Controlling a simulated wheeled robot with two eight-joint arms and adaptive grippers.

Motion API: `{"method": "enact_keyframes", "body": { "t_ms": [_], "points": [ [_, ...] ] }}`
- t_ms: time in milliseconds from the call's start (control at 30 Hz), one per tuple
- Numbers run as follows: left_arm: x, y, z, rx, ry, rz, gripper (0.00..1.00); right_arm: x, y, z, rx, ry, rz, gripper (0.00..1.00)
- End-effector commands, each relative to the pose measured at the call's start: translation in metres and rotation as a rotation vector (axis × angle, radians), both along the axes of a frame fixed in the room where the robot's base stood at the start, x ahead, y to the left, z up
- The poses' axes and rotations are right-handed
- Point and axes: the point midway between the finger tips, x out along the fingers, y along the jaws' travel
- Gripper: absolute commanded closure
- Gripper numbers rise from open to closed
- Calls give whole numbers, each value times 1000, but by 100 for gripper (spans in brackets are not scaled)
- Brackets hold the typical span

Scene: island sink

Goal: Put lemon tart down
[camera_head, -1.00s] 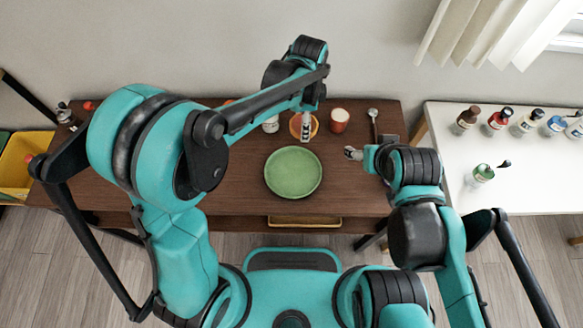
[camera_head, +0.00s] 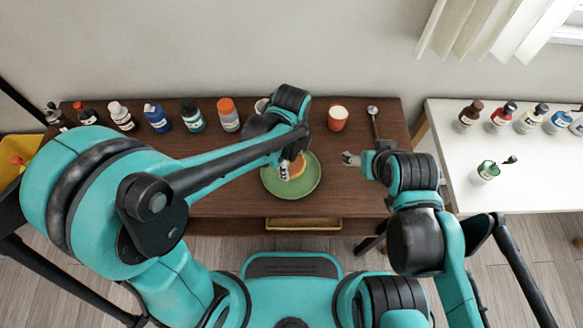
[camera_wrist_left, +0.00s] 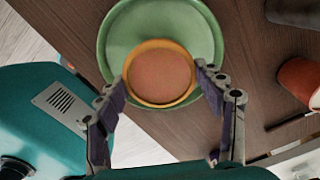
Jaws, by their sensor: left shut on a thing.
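The lemon tart (camera_head: 297,166), round with a yellow-orange rim and a brownish top, is over the green plate (camera_head: 308,183). In the left wrist view the tart (camera_wrist_left: 160,75) covers the lower middle of the plate (camera_wrist_left: 118,42). My left gripper (camera_head: 288,170) is shut on the tart, with one finger on each side of it (camera_wrist_left: 162,78). I cannot tell whether the tart touches the plate. In the head view my left arm hides part of the tart. My right gripper (camera_head: 350,158) is to the right of the plate, apart from it; its jaw state is unclear.
A white table (camera_head: 530,178) with more bottles is at the right.

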Motion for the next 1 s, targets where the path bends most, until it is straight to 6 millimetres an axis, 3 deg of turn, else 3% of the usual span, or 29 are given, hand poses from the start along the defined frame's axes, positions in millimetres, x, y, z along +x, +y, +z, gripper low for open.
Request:
{"method": "enact_keyframes", "body": {
  "t_ms": [233, 633, 667, 733, 1000],
  "points": [
    [1, 0, -37, 0, 0, 0, 62, 0, 0, -21, 0, 0, 0, 31],
    [0, 0, -42, 0, 0, 1, 62, 0, 0, -24, 0, 0, 0, 31],
    [1, 0, -41, 0, 0, 1, 27, 0, 0, -23, 0, 0, 0, 31],
    [1, 0, -40, 0, 0, 1, 11, 0, 0, -22, 0, 0, 0, 31],
    [1, 0, -40, 0, 0, 1, 11, 0, 0, -22, 0, 0, 0, 31]
  ]
}}
